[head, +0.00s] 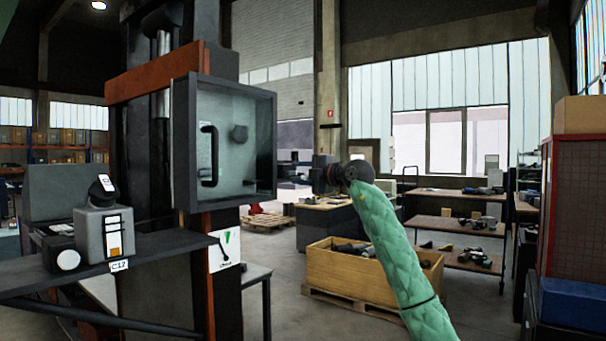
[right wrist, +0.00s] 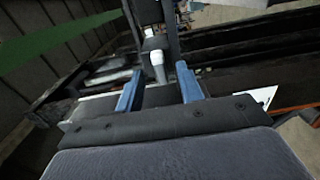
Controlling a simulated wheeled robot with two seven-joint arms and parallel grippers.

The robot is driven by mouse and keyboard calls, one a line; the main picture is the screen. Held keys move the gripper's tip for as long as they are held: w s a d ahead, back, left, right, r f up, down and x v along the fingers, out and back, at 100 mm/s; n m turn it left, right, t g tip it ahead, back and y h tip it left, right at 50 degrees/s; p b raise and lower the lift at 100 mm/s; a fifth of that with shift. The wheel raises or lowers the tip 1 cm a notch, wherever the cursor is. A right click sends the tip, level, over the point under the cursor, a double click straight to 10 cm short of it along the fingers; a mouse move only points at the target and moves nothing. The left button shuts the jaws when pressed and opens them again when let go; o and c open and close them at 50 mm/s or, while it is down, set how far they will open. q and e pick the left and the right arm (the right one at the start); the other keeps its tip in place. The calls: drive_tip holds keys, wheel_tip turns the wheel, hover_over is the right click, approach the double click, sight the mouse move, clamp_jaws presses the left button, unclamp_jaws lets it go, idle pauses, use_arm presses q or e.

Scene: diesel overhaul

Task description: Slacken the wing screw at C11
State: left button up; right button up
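No label reading C11 is legible, and I cannot pick out the wing screw for certain. A black bar handle (head: 209,155) is on the box's left side. My right gripper (head: 322,174) is to the right of the box and apart from it, at the end of my green-sleeved arm. In the right wrist view its two blue fingers (right wrist: 158,88) are spread, with nothing visibly held. My left gripper is not in view.
A grey device (head: 106,232) stands on a dark shelf (head: 165,250) at left, tagged C12 or C17. A white plate (head: 226,250) with a small lever is below the box. A wooden crate (head: 325,272) stands on a pallet behind my arm. A red cabinet (head: 575,210) is at right.

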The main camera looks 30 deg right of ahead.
drive_tip(key=shift+p+x, duration=0.35)
drive_tip(key=shift+x, duration=0.7)
clamp_jaws()
drive_tip(key=shift+n+b, duration=0.4)
drive_tip(key=shift+n, duration=0.4)
drive_tip(key=shift+n+b, duration=0.4)
drive_tip(key=shift+n, duration=1.3)
